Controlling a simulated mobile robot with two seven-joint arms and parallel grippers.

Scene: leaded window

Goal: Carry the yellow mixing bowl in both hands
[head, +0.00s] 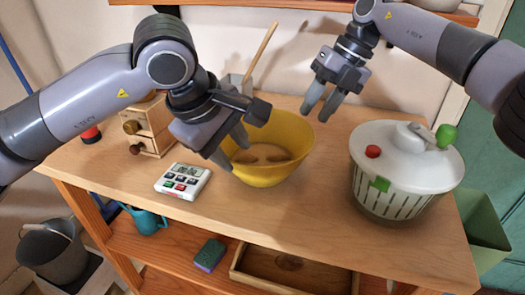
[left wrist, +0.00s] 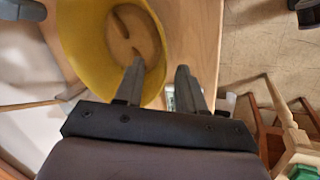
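The yellow mixing bowl (head: 268,175) stands upright on the wooden worktop, with a brown round patch inside at its bottom. In the left wrist view the bowl (left wrist: 85,45) fills the upper left. My left gripper (head: 232,152) is at the bowl's left rim, fingers apart. In the left wrist view its fingers (left wrist: 158,70) straddle the rim, one over the inside and one outside; I cannot tell whether either touches. My right gripper (head: 321,108) hangs above and right of the bowl, fingers apart and empty, clear of the rim.
A white salad spinner (head: 405,165) with a green knob stands right of the bowl. A timer-like device with buttons (head: 183,181) and a small wooden drawer box (head: 150,125) are to the left. A grey container with a wooden spoon (head: 262,52) is behind. The worktop (head: 300,215) in front is clear.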

